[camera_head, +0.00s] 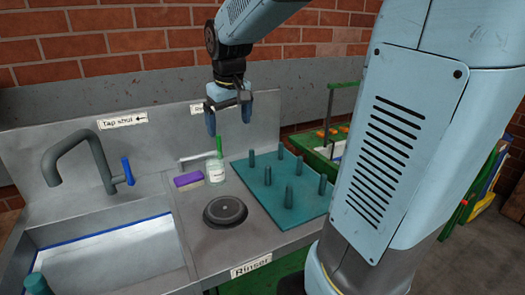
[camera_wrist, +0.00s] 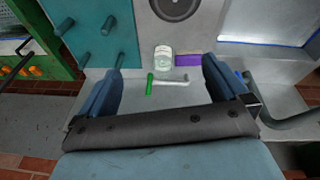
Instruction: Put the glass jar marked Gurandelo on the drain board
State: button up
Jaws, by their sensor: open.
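A small clear glass jar (camera_head: 215,171) with a pale label stands on the steel counter between the sponge and the drain board. It also shows in the wrist view (camera_wrist: 163,57), between and beyond my fingertips; the label is too small to read. The drain board (camera_head: 262,203) is a teal plate with several upright pegs, right of the jar; part of it shows at upper left in the wrist view (camera_wrist: 84,14). My gripper (camera_head: 229,124) is open and empty, pointing down above the jar and apart from it.
A green-handled tool (camera_head: 218,140) and a pale bar show just behind the jar. The black round rinser (camera_head: 225,211) is in front. A sink (camera_head: 110,250) and grey tap (camera_head: 85,150) are at left.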

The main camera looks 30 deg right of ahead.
jog(key=s+m+t, duration=0.2)
jog(key=s, duration=1.6)
jog(key=shift+s+f+t+y, duration=0.2)
jog(key=shift+s+t+y, duration=0.05)
jog(key=shift+t+y, duration=0.05)
